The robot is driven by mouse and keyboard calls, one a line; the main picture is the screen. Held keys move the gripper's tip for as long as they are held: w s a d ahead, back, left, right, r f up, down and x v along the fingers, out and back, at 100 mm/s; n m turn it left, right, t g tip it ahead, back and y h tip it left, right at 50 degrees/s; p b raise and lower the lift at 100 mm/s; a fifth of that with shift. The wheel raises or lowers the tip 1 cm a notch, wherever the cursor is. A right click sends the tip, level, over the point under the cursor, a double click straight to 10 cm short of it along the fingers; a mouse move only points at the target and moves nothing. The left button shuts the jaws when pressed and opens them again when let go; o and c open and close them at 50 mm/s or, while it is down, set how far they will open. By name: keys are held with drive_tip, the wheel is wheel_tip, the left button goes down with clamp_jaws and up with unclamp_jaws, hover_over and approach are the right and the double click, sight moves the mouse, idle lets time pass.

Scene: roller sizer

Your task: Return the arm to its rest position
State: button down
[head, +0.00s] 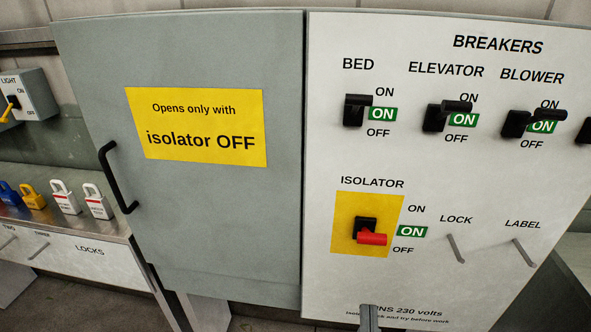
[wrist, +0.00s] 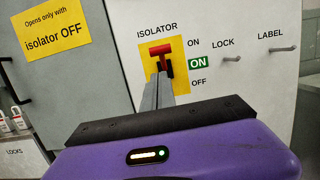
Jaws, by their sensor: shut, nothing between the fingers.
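My gripper (wrist: 159,85) is shut and empty in the wrist view, its grey fingers extended towards the panel below the isolator's red handle (wrist: 161,50). The fingers cover part of the yellow isolator plate; I cannot tell whether they touch anything. In the head view only the tip of my gripper (head: 369,312) shows at the bottom edge, in front of the panel's lower lettering. The isolator handle (head: 372,239) also shows there, with its green flag (head: 412,231) reading ON. The rest of my arm is hidden.
The grey cabinet door (head: 225,210) is shut, with a black handle (head: 112,178). The breaker panel (head: 330,285) has bare LOCK (head: 456,248) and LABEL (head: 524,252) pegs sticking out. BED, ELEVATOR and BLOWER flags read ON. Several padlocks (head: 66,198) stand on the left shelf.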

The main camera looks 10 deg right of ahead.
drive_tip(key=s+d+f+m+g+y, duration=0.1)
drive_tip(key=s+f+m+y, duration=0.1)
drive_tip(key=s+m, duration=0.5)
drive_tip(key=s+d+f+m+g+y, duration=0.2)
drive_tip(key=s+m, duration=0.6)
drive_tip(key=m, duration=0.6)
drive_tip(key=s+d+f+m+g+y, duration=0.1)
drive_tip(key=s+f+m+y, duration=0.1)
drive_tip(key=s+f+m, duration=0.2)
drive_tip(key=s+m, duration=0.3)
drive_tip(key=m, duration=0.4)
drive_tip(key=shift+s+d+g, duration=0.15)
drive_tip(key=shift+s+g, duration=0.2)
drive_tip(key=shift+g, duration=0.05)
drive_tip(key=shift+d+f, duration=0.1)
